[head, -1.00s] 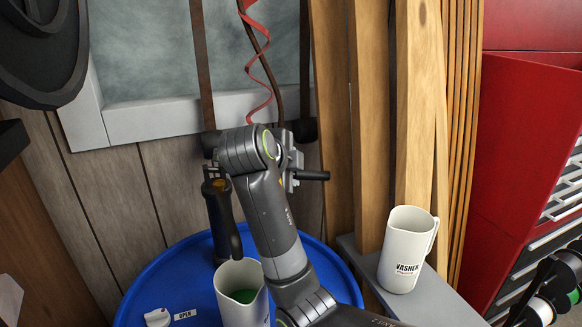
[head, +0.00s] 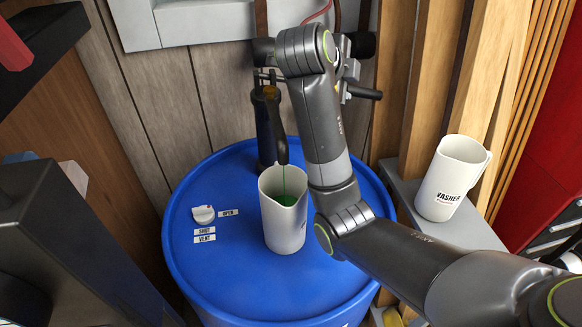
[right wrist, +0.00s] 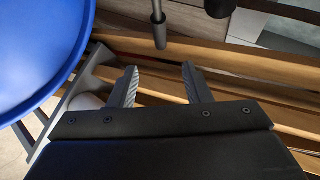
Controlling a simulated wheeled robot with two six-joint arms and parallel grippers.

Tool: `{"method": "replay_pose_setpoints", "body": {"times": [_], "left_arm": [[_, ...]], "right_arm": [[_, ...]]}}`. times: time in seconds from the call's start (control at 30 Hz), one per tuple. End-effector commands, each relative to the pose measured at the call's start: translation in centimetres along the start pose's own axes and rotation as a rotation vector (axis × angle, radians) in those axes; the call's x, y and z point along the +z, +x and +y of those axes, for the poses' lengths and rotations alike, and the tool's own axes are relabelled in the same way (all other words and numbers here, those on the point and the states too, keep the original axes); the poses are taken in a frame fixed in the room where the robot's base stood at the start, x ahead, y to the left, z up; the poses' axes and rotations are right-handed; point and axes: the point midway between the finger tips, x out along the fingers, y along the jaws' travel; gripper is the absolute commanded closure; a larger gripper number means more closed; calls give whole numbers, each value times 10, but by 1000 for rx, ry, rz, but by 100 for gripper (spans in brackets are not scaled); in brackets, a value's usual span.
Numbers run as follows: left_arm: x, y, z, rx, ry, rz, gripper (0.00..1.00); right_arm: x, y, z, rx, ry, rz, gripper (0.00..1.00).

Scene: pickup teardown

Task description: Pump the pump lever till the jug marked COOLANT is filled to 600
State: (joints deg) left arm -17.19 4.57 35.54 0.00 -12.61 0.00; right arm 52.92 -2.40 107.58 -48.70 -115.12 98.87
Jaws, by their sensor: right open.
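A black hand pump (head: 268,125) stands on the blue drum. Its spout hangs over a white jug (head: 283,228), and a thin stream runs from it into green liquid inside. This jug's marking and level scale cannot be read. A dark bar (head: 365,93), which looks like the pump lever, sticks out right of the pump, partly behind my right arm. In the right wrist view my right gripper (right wrist: 160,79) is open and empty. A dark rod (right wrist: 159,28), likely the lever, is ahead of the fingers, apart from them. My left gripper is not in view.
The blue drum (head: 225,280) has a white valve knob (head: 204,214) with labels OPEN, SHUT and VENT. A white jug marked WASHER (head: 448,180) stands on a grey shelf (head: 425,226) to the right. Wooden boards (head: 480,75) lean behind it. A dark box shape stands at the left.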

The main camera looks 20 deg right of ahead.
Motion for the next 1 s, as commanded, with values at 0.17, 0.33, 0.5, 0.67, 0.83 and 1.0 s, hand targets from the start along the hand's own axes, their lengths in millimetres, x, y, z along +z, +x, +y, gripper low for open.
{"method": "replay_pose_setpoints", "body": {"times": [0.17,0.33,0.5,0.67,0.83,1.0], "left_arm": [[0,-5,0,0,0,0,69],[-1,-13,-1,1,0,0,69],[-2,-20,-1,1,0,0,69],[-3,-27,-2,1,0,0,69],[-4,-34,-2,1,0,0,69],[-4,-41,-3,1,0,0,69]], "right_arm": [[-2,13,-11,-14,-205,-43,56],[-4,36,-27,-53,-617,-139,56],[-8,54,-40,-122,-1041,-238,56],[-16,66,-48,-213,-1427,-328,56],[-28,73,-54,-346,-1810,-419,56],[-42,74,-58,-520,-2163,-500,56]]}}
